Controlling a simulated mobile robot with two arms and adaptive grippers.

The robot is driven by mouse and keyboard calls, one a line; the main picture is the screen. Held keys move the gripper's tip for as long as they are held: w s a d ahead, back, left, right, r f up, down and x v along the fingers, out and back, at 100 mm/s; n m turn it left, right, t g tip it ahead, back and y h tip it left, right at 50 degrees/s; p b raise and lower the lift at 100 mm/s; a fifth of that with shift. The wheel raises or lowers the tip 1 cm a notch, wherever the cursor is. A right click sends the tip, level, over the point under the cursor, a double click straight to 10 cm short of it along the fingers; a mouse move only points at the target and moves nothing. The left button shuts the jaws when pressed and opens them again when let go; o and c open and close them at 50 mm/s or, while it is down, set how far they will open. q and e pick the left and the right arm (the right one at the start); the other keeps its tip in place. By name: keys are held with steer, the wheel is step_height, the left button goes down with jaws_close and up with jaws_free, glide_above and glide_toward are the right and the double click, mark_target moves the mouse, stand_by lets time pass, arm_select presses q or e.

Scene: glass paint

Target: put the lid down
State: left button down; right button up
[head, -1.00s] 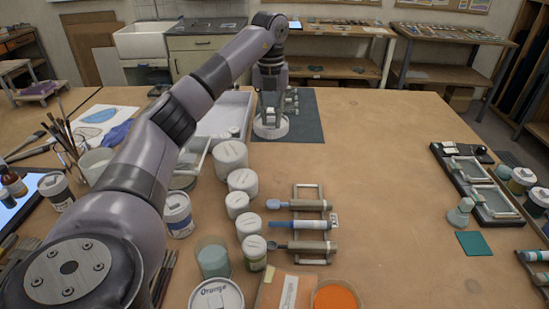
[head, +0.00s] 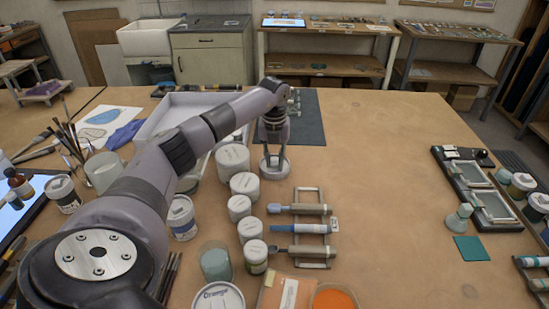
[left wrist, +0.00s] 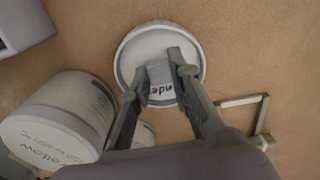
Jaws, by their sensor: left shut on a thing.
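My left gripper (head: 274,152) points down and is shut on a round, pale lid (head: 265,173), just right of the white jars. In the left wrist view the two fingers (left wrist: 160,72) pinch a small grey block at the middle of the lid (left wrist: 140,45). Part of a dark label ending in "nder" shows on it. The lid is level and close to the tabletop (head: 380,170); I cannot tell whether it touches. My right gripper is not in view.
White-lidded jars (head: 232,158) stand in a row close to the left of the lid. A rack (head: 312,228) with several tools lies in front of it. A dark mat (head: 308,125) lies behind.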

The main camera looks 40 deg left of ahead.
mark_target(275, 163)
arm_select(q)
steer(key=shift+f, duration=0.1)
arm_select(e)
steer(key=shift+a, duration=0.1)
arm_select(q)
steer(key=c, duration=1.8)
jaws_free()
steer(key=shift+c, duration=0.2)
steer(key=o, duration=0.4)
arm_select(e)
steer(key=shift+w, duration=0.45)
arm_select(q)
step_height(275, 163, up, 12)
steer(key=shift+r+b, duration=0.15)
steer(key=shift+b, duration=0.95)
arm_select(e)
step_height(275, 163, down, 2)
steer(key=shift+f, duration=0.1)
arm_select(q)
steer(key=shift+d, duration=0.1)
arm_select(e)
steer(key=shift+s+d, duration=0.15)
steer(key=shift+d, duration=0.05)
